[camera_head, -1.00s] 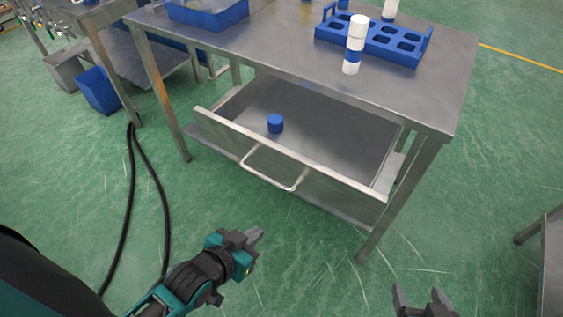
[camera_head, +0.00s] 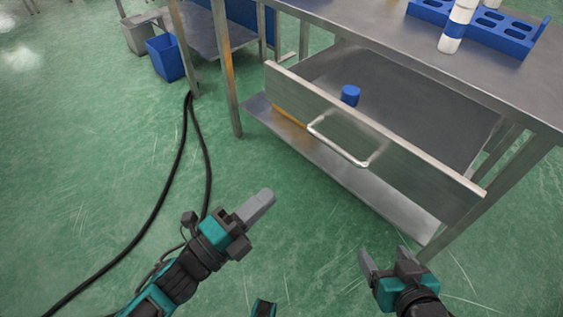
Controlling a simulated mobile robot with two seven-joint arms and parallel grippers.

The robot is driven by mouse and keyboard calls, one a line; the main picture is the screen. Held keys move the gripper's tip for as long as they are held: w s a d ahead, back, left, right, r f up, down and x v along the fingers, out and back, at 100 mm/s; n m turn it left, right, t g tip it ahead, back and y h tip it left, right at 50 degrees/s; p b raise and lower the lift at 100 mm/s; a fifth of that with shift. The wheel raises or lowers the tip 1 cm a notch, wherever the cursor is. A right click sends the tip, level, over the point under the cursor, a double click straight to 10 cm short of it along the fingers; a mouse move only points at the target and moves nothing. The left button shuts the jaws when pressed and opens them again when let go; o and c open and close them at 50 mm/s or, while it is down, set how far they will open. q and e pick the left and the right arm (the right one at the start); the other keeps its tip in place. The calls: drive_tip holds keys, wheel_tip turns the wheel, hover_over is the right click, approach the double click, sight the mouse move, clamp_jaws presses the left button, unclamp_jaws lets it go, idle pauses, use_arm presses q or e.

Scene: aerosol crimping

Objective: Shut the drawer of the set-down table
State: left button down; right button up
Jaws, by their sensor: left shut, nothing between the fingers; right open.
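The steel set-down table (camera_head: 425,48) stands at the upper right. Its drawer (camera_head: 400,165) is pulled out toward me, with a bar handle (camera_head: 338,143) on its front. A small blue cylinder (camera_head: 350,95) stands inside the drawer. My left gripper (camera_head: 264,197) is shut and empty, in front of the drawer and to the lower left of the handle, apart from it. My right gripper (camera_head: 384,256) is open and empty, below the drawer front in the picture, near the table's front right leg.
On the table top are a blue rack (camera_head: 505,45) and a white bottle with a blue band (camera_head: 456,28). A lower shelf (camera_head: 300,140) lies under the drawer. Black cables (camera_head: 183,165) run along the green floor at left. A blue bin (camera_head: 166,58) stands behind.

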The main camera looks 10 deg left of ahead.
use_arm(q)
drive_tip(key=x, duration=1.4)
drive_tip(key=shift+m+b, duration=0.3)
drive_tip(key=shift+s+r, duration=0.1)
drive_tip(key=shift+d, duration=0.1)
